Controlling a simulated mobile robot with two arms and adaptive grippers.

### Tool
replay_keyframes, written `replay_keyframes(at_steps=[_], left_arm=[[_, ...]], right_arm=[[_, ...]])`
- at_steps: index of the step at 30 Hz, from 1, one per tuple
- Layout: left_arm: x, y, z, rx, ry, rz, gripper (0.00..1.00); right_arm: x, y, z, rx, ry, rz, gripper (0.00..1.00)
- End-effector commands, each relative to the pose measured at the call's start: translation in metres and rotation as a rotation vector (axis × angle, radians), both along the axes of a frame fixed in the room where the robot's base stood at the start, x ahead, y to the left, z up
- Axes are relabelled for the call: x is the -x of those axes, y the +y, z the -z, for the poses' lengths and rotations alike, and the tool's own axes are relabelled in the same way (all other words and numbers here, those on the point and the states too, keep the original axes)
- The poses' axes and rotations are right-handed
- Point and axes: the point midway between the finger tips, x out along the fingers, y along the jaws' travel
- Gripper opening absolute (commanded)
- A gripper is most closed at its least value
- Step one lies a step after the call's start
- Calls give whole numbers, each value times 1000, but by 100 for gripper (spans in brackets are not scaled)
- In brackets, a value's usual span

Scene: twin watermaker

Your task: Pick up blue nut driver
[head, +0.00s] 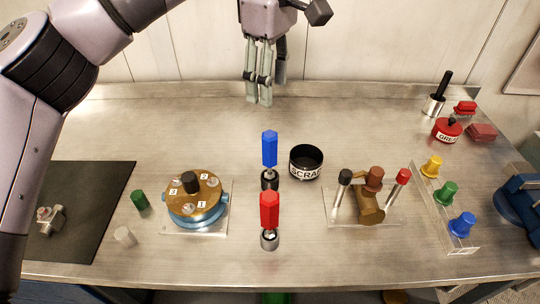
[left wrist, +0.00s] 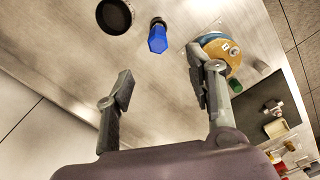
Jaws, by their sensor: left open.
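The blue nut driver (head: 270,150) stands upright on the steel bench near its middle, blue handle up, its lower end in a dark socket or holder (head: 270,179). It also shows in the left wrist view (left wrist: 157,38), beyond the fingertips and apart from them. My left gripper (head: 259,101) hangs above the back of the bench, behind the blue nut driver, with nothing between its fingers. In the left wrist view its two fingers (left wrist: 160,82) are spread wide. My right gripper is in neither view.
A red nut driver (head: 269,212) stands in front of the blue one. A black scrap cup (head: 306,162) is close at its right. A blue and brass round unit (head: 194,203) is at left, a brown valve piece (head: 369,205) at right.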

Motion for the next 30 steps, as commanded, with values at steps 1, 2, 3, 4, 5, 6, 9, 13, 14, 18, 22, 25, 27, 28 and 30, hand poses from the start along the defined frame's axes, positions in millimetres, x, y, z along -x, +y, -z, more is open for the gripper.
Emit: replay_keyframes(at_steps=[1, 2, 3, 4, 5, 6, 9, 13, 14, 18, 22, 25, 27, 28, 30], left_arm=[[0, 1, 11, -2, 5, 1, 50], [0, 0, 17, -2, 5, 2, 50], [1, 1, 26, -2, 6, 2, 50], [0, 1, 33, -2, 5, 2, 50], [0, 1, 39, -2, 5, 1, 50], [1, 1, 48, -2, 5, 1, 50], [0, 1, 68, -2, 5, 0, 50], [0, 0, 88, 0, 4, 0, 50], [0, 0, 91, 0, 2, 0, 50], [0, 0, 99, 0, 2, 1, 50], [-4, 1, 110, -1, 4, 0, 50], [-9, 2, 125, -1, 5, -2, 50], [-9, 1, 137, 0, 4, 0, 50], [-9, 2, 140, 0, 4, 0, 50], [-9, 2, 147, 0, 2, 0, 50]], right_arm=[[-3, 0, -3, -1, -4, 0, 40], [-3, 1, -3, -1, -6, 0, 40], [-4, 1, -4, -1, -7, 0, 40], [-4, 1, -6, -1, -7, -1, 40], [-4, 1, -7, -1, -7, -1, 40], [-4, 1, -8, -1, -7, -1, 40], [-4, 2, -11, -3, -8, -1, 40], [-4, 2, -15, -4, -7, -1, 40], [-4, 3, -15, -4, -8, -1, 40], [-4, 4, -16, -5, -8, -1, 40], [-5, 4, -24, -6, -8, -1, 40], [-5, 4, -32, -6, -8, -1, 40], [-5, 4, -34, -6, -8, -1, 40], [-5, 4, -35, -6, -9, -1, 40], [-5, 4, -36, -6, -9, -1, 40]])
